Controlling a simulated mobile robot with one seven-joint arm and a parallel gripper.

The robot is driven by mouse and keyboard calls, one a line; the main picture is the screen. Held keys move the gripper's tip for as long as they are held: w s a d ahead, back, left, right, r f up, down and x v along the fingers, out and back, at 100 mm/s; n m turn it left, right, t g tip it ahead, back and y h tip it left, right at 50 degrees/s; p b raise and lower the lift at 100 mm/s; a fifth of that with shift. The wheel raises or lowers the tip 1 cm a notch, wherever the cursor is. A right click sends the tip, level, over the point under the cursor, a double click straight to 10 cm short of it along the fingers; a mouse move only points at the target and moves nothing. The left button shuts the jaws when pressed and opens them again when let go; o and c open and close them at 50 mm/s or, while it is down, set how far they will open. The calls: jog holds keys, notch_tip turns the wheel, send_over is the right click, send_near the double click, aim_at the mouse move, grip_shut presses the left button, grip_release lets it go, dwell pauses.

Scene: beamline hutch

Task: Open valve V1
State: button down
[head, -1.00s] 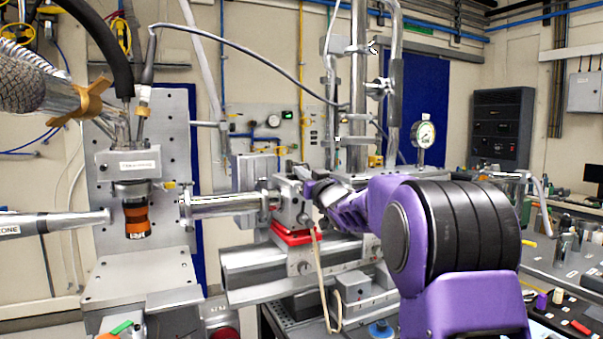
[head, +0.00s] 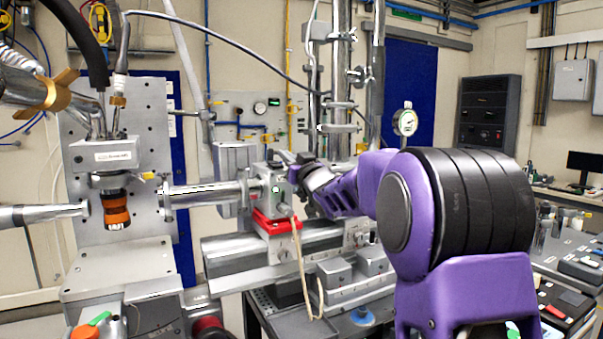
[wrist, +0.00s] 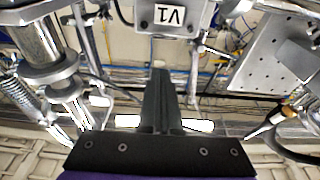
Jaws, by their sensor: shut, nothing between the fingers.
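The valve label V1 (wrist: 170,17) shows upside down on a grey housing (wrist: 148,22) at the top of the wrist view. In the head view, a grey box (head: 264,199) with a small lit green light stands on a red base, beside my gripper; its label cannot be read there. My gripper (wrist: 160,78) is shut and empty, its dark fingers together below the V1 housing in the wrist view. In the head view my gripper (head: 281,157) is at the top of the grey box; I cannot tell whether it touches. No valve handle can be clearly made out.
A steel pipe (head: 205,194) runs left from the box toward an orange-banded cylinder (head: 116,209). Vertical pipes and a gauge (head: 405,122) stand behind my arm. A beige cable (head: 300,265) hangs in front. A cluttered bench (head: 575,245) is at the right.

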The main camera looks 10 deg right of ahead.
jog(key=s+d+f, duration=0.1)
jog(key=s+f, duration=0.2)
jog(key=s, duration=0.3)
jog(key=shift+d+b, duration=0.2)
jog(key=shift+b, duration=0.1)
jog(key=shift+s+f, duration=0.1)
